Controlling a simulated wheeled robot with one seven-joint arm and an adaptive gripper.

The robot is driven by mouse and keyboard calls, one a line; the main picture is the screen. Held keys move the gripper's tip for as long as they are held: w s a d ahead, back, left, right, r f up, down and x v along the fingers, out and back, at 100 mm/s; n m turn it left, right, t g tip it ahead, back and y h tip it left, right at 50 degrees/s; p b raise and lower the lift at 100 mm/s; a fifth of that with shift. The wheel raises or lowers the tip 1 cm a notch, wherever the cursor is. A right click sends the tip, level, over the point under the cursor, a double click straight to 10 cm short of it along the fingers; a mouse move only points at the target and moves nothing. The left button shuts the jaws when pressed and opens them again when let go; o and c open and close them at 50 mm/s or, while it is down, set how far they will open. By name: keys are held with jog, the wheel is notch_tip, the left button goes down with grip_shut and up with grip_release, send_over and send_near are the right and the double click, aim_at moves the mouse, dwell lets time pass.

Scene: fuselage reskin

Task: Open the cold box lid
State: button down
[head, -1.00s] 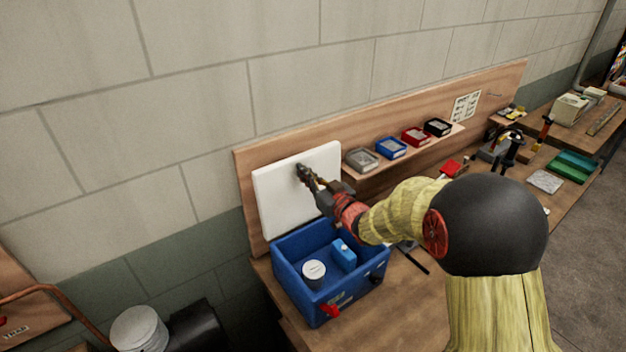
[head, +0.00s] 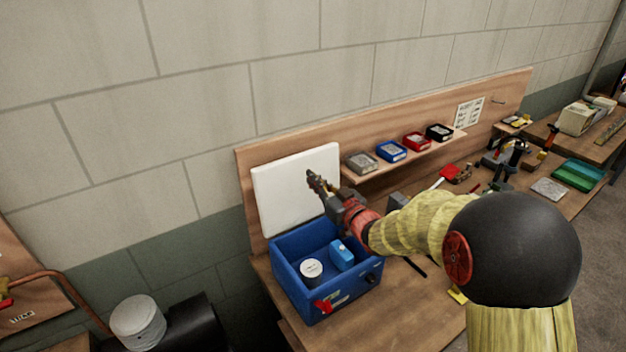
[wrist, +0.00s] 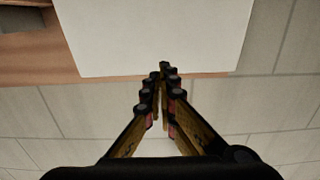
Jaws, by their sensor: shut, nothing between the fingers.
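The cold box (head: 335,298) is a blue box on the left end of the workbench. Its white lid (head: 290,195) stands upright at the back of the box, against the wooden backboard. The inside of the box is open to view, with a white round tub (head: 311,270) and a blue bottle (head: 342,254) in it. My gripper (head: 312,176) is shut and empty, in front of the lid's right part. In the wrist view the lid (wrist: 155,35) fills the upper middle, and my shut fingertips (wrist: 164,68) overlap its edge. I cannot tell whether they touch it.
A shelf right of the lid holds several small bins, a grey one (head: 361,161) nearest. Tools and a green tray (head: 580,172) lie farther right on the bench. A white bucket (head: 137,318) stands at the lower left. Bare benchtop (head: 405,310) lies right of the box.

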jog(key=v, duration=0.8)
jog(key=s+d+f+m+g+h, duration=0.1)
jog(key=d+f+m+g+h, duration=0.15)
jog(key=d+f+h, duration=0.65)
jog(key=s+d+f+m+g, duration=0.1)
jog(key=s+d+f+g, duration=0.4)
jog(key=s, duration=0.4)
jog(key=s+r+m+g+b, duration=0.1)
jog(key=s+r+b, duration=0.2)
jog(key=s, duration=1)
jog(key=s+r+m+g+h+b, duration=0.1)
jog(key=s+r+m+b, duration=0.1)
jog(key=s, duration=1.2)
jog(key=shift+s+d+r+b, duration=0.25)
jog(key=shift+d+r+b, duration=0.4)
jog(key=shift+r, duration=0.75)
